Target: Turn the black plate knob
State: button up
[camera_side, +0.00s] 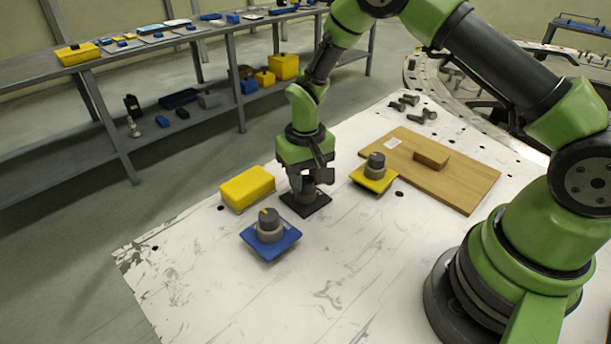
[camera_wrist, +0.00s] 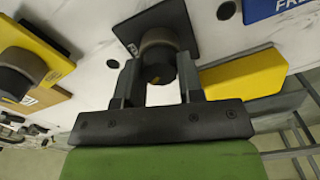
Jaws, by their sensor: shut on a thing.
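The black plate (camera_side: 318,206) lies on the white table between the blue plate and the yellow plate. Its knob, a dark cap on a grey-brown collar, shows in the wrist view (camera_wrist: 158,66); in the side view it is mostly hidden by my gripper. My gripper (camera_side: 307,184) points straight down over the black plate. In the wrist view my gripper (camera_wrist: 159,88) has one finger on each side of the knob, shut on it. A small yellow mark shows on the knob's near edge. The plate also shows in the wrist view (camera_wrist: 183,24).
A blue plate with a knob (camera_side: 270,238) stands in front, left of the black plate. A yellow plate with a knob (camera_side: 375,176) stands to the right. A yellow block (camera_side: 247,188) sits close on the left. A wooden board (camera_side: 460,186) with a small block lies farther right. The front table is clear.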

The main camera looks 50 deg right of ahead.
aim_at(306, 179)
jog(key=m, duration=0.5)
jog(key=shift+m, duration=0.3)
dwell(0.4)
jog(key=o, duration=0.9)
jog(key=shift+o, duration=0.2)
notch_tip(306, 179, up, 10)
jog(key=shift+r, duration=0.1)
